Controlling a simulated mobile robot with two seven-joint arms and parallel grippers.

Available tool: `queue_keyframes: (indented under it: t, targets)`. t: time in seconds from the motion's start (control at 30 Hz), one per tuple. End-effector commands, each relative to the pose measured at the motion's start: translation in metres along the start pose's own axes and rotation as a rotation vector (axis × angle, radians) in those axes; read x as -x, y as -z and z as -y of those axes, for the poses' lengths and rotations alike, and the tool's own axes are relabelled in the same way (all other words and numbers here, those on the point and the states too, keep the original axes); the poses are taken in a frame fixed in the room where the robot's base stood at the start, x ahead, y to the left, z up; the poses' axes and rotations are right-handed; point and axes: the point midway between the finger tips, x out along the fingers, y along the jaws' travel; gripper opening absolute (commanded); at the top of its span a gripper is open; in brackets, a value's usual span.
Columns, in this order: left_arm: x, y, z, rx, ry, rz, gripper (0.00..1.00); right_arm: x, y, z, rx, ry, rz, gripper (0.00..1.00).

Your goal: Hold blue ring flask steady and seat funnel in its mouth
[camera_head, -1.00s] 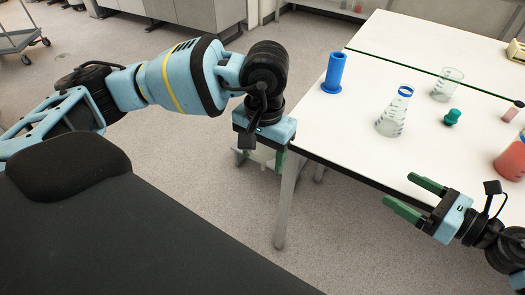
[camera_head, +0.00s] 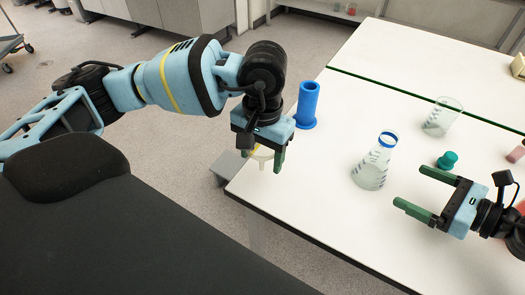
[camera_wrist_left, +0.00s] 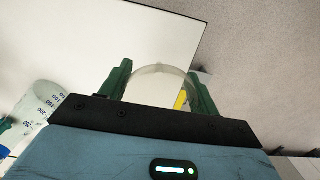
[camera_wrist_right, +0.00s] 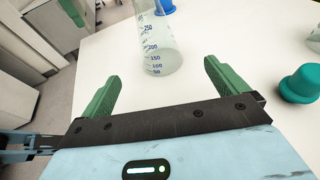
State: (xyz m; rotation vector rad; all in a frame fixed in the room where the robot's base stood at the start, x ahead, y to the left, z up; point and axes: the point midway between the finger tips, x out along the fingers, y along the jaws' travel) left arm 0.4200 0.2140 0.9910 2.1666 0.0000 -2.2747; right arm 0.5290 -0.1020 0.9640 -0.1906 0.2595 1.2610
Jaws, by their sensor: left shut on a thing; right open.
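The blue ring flask (camera_head: 369,175), clear glass with a blue band at its neck, stands upright on the white table. It also shows in the right wrist view (camera_wrist_right: 158,52) and at the left of the left wrist view (camera_wrist_left: 40,110). My left gripper (camera_head: 264,158) is shut on a pale, translucent funnel (camera_head: 262,153), held near the table's left corner and well left of the flask. The fingers hide part of the funnel; it also shows in the left wrist view (camera_wrist_left: 155,90). My right gripper (camera_head: 410,187) is open and empty, just right of the flask, its fingers pointing towards it.
A blue cylinder on a round base (camera_head: 308,105) stands behind the left gripper. A clear beaker (camera_head: 441,117) and a green stopper (camera_head: 447,160) stand right of the flask. The table (camera_head: 300,200) is bare between its left corner and the flask.

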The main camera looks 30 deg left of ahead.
Motion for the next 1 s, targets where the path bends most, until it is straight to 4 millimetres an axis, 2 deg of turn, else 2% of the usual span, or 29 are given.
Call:
queue_keyframes:
  t: [0.27,0.8,1.0]
  targets:
    - [-0.001,0.0,0.0,0.0,0.0,0.001,0.4,-0.012,0.0,0.0,-0.001,-0.001,0.001,0.98]
    - [-0.008,0.0,0.0,0.0,0.0,0.01,0.4,-0.078,0.0,-0.001,-0.002,-0.001,0.001,0.98]
    - [-0.01,0.0,0.0,0.0,0.0,0.013,0.4,-0.094,0.0,0.0,-0.002,0.0,0.001,0.98]
